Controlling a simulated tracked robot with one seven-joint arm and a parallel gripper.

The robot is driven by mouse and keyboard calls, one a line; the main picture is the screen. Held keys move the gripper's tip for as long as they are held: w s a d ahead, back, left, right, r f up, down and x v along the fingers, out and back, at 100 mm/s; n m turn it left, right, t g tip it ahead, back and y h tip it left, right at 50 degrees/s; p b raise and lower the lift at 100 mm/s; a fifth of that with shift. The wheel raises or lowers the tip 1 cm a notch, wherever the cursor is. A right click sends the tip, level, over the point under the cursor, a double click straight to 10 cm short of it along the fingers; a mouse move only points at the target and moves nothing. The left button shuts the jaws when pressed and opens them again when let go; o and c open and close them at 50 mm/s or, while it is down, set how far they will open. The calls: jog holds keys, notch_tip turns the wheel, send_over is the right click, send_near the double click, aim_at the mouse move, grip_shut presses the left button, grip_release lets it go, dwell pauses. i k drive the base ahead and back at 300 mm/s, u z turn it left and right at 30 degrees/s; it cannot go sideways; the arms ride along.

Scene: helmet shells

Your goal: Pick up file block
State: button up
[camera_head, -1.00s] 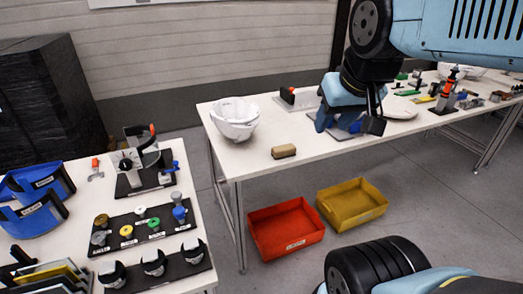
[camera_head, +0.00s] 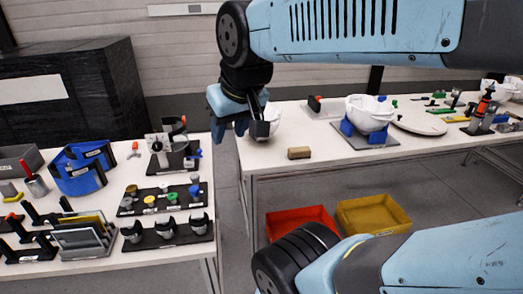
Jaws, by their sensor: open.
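A small tan block (camera_head: 299,153), which looks like the file block, lies flat near the front edge of the far white table. Nothing covers it. My gripper (camera_head: 254,132) points downward to the left of the block, in front of a white helmet shell (camera_head: 270,113). Its jaws are open, and I see nothing held between them. The gripper hides much of that shell, and I cannot tell whether they touch.
Another white helmet shell (camera_head: 368,113) sits on a blue stand (camera_head: 366,137) to the right of the block. A red bin (camera_head: 300,221) and a yellow bin (camera_head: 373,216) stand on the floor. The near left table (camera_head: 128,256) holds several tools.

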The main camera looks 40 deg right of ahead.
aim_at(299, 153)
jog(key=i, duration=0.1)
jog(key=u, duration=1.7)
jog(key=k, duration=1.25)
jog(key=z, duration=3.45)
jog(key=k, duration=0.1)
jog(key=u, duration=1)
jog(key=i, duration=0.8)
jog(key=z, duration=0.05)
